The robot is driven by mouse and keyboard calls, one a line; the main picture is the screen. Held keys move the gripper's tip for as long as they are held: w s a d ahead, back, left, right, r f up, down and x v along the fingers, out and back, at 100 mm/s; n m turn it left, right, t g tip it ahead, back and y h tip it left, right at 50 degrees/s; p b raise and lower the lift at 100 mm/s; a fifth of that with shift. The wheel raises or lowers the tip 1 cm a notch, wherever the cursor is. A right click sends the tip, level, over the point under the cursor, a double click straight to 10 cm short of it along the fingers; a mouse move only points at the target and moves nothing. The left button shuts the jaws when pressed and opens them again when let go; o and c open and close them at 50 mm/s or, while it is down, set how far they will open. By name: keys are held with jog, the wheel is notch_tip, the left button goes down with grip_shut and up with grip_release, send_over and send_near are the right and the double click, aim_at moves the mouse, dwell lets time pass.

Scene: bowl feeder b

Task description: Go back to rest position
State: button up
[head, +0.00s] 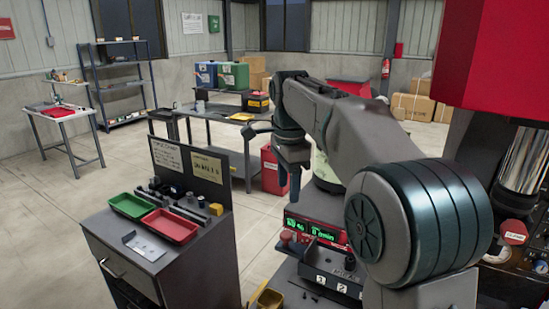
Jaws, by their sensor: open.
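My gripper (289,182) hangs at the end of my raised arm, near the middle of the picture. Its fingers point down and are apart, with nothing seen between them. It is above and behind a red unit with a green lit display (312,230), and looks clear of it. My arm covers part of the space behind and to the right of the gripper.
A dark cabinet (185,245) at front left bears a green tray (132,205), a red tray (169,226) and small parts. A black box with numbered labels (330,270) is below the display. A red machine (490,60) stands close at right. Open floor (60,230) lies left.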

jog(key=s+d+f+n+t, duration=0.1)
jog(key=s+d+f+n, duration=0.2)
jog(key=s, duration=0.5)
jog(key=s+d+f+n+t, duration=0.1)
jog(key=s+d+f+n, duration=0.2)
jog(key=s+f+n, duration=0.3)
jog(key=s+d+f+n+t, duration=0.1)
jog(key=s+d+f+n, duration=0.3)
jog(key=s, duration=0.7)
jog(key=shift+f+n+t, duration=0.3)
jog(key=shift+f+n, duration=0.05)
jog(key=shift+n, duration=0.35)
